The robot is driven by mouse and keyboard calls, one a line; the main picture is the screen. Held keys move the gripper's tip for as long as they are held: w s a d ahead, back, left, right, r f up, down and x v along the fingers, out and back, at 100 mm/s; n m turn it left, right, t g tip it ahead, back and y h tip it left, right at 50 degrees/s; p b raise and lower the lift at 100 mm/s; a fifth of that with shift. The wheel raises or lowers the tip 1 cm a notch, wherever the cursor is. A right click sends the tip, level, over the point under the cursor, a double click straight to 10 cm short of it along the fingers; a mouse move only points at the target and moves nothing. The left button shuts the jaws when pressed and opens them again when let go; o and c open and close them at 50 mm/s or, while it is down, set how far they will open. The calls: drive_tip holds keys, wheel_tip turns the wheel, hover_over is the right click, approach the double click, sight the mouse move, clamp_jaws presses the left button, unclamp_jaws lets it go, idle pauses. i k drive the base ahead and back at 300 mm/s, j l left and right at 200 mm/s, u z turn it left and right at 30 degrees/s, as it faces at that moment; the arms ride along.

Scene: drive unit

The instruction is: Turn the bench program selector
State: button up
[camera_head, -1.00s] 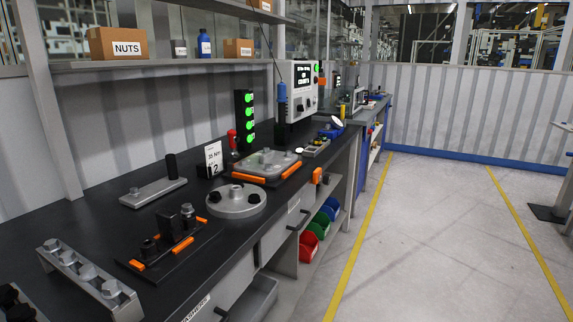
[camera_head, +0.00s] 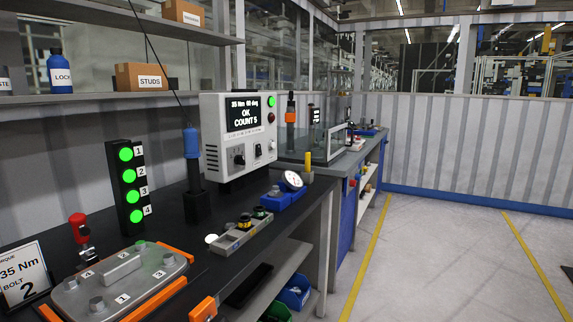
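A white controller box (camera_head: 218,132) stands on the black bench. Its screen (camera_head: 245,112) reads "35 Nm 60 deg OK COUNT 5". Below the screen are a dark round knob (camera_head: 239,159) and a smaller switch (camera_head: 257,150) to its right. Their markings are too small to read, so I cannot tell for sure which one is the program selector. A green button (camera_head: 271,102) and a dark red button (camera_head: 271,117) sit on the right of the panel. My gripper is not in view.
A blue-topped tool (camera_head: 192,143) hangs on a cable left of the box. A four-light tower (camera_head: 127,182), a bolted cover plate (camera_head: 120,283), a gauge (camera_head: 292,181) and a small rail (camera_head: 241,233) are on the bench. The floor (camera_head: 430,260) to the right is clear.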

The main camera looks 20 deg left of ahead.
sight(239, 159)
drive_tip(key=i+l, duration=0.1)
drive_tip(key=i, duration=1.8)
drive_tip(key=j+u, duration=0.05)
drive_tip(key=j, duration=0.05)
